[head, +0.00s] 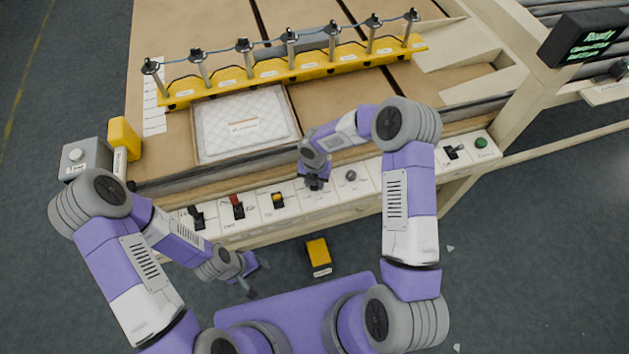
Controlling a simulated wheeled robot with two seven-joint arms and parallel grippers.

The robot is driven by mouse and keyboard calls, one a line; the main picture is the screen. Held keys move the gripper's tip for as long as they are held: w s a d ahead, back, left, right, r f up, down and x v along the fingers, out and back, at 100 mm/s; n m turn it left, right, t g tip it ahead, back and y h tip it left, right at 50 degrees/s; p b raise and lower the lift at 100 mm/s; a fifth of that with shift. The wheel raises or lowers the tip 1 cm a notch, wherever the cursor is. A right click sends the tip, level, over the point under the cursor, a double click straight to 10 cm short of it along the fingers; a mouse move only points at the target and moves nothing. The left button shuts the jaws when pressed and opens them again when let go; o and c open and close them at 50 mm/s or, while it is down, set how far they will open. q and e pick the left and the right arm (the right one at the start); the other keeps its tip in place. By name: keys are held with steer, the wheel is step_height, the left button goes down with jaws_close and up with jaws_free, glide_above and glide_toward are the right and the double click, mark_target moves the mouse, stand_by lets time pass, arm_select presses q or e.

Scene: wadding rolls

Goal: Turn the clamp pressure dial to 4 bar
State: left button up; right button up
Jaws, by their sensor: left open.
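A pale control panel (338,200) runs along the front edge of the machine. A small round grey knob (351,175) stands on it right of the middle. My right gripper (314,184) points down at the panel just left of this knob and covers part of the plate below it. I cannot tell which control is the clamp pressure dial, and no scale is readable. Whether the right gripper touches anything or how its fingers stand is too small to see. My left gripper (259,281) is open and empty, in front of the panel and low above the floor.
A yellow clamp bar (300,70) crosses the table behind a quilted white pad (245,122).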

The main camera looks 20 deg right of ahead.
steer(key=o, duration=0.4)
step_height(320, 180, up, 8)
steer(key=shift+f+p, duration=0.15)
steer(key=shift+p, duration=0.3)
steer(key=shift+f, duration=0.1)
stand_by(0.3)
